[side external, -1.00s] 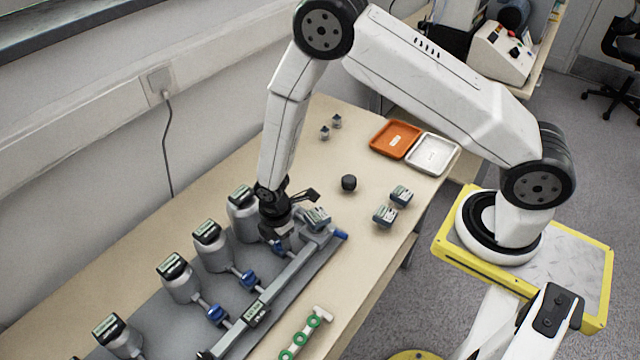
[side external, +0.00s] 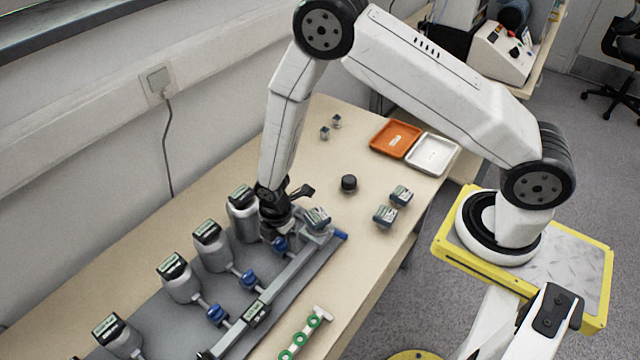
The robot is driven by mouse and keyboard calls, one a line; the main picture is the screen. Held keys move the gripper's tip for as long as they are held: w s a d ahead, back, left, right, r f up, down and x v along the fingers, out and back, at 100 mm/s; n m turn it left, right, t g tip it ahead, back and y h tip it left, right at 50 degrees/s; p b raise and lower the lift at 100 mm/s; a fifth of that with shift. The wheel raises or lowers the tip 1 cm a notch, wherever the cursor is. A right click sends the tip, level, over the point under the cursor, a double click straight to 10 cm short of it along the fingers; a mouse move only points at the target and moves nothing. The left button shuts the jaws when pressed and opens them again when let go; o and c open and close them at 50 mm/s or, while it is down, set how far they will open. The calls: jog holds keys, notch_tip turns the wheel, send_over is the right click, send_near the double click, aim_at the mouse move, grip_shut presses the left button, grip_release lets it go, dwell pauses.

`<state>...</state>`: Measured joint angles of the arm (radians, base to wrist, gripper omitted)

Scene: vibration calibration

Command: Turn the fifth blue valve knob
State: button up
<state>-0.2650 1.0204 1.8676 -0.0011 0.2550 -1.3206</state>
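A row of blue valve knobs runs along the grey manifold. One blue knob (side external: 280,244) is at the far end of the row, directly below my gripper (side external: 277,238). My gripper points down at this knob, and its fingertips are at or around it. The fingers are small and partly hidden, so I cannot tell whether they are closed on it. Two more blue knobs, one (side external: 248,280) and another (side external: 216,314), sit nearer the camera. A blue piece (side external: 341,235) caps the far end of the manifold rail (side external: 275,290).
Grey canisters with display heads, one of them here (side external: 212,247), stand left of the knobs. A small display box (side external: 317,218) is close right of my gripper. A black knob (side external: 348,183), two small boxes, an orange tray (side external: 395,139) and a white tray (side external: 433,153) lie farther back.

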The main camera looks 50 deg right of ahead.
aim_at(280, 240)
jog(key=shift+r, duration=0.15)
jog(key=shift+r, duration=3.75)
jog(key=shift+d+r+m, duration=0.2)
jog(key=shift+r+m, duration=0.2)
jog(key=shift+r, duration=0.1)
jog(key=s+d+r+m+t, duration=0.1)
jog(key=s+d+r+m, duration=0.4)
jog(key=r+m, duration=0.2)
jog(key=s+d+r+m+t, duration=0.1)
jog(key=s+d+r+m, duration=0.4)
jog(key=m, duration=0.5)
jog(key=shift+s+r+t, duration=0.2)
jog(key=shift+r+t, duration=0.1)
jog(key=shift+r, duration=1)
